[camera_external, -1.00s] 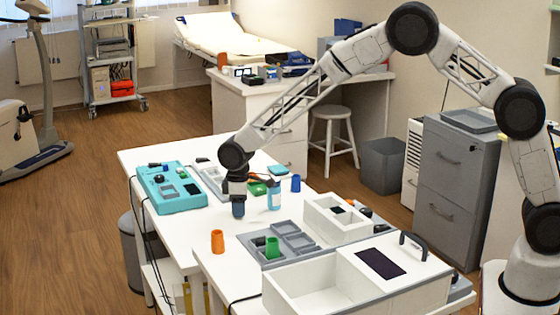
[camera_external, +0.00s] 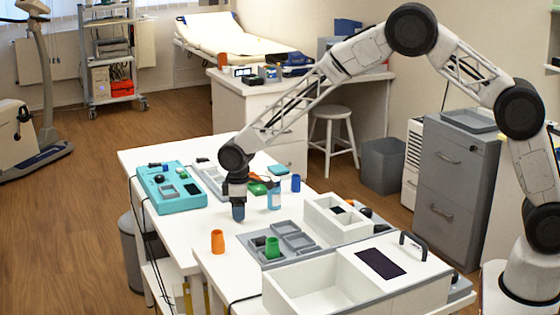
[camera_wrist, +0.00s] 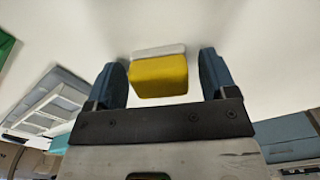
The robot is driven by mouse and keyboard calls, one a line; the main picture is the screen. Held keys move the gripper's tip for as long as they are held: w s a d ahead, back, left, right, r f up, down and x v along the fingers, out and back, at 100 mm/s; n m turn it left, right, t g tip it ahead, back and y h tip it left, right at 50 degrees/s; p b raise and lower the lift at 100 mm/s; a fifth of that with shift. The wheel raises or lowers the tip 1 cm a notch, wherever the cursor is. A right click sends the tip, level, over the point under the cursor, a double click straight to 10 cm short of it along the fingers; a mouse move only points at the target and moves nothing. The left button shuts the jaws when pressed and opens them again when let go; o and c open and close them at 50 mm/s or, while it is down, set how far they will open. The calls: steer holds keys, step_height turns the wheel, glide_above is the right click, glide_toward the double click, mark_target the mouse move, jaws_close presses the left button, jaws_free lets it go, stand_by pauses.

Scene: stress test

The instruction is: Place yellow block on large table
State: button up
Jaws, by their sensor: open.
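In the wrist view the yellow block (camera_wrist: 158,76) sits between the two blue fingers of my gripper (camera_wrist: 160,70). A gap shows on each side of the block, so the fingers are apart. A pale grey strip lies along the block's far edge. In the external view my gripper (camera_external: 238,213) points down over the white large table (camera_external: 180,232), low near its surface. The yellow block is not visible in that view. I cannot tell whether the fingertips touch the table.
An orange cup (camera_external: 217,241) stands in front of my gripper. A blue bottle (camera_external: 274,196) and a blue cup (camera_external: 296,183) stand to its right. A grey tray (camera_external: 293,239) holds a green cup (camera_external: 272,247). A teal case (camera_external: 180,202) lies left.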

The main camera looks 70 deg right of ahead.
steer(key=shift+r, duration=0.15)
step_height(320, 180, up, 12)
stand_by(0.7)
stand_by(0.5)
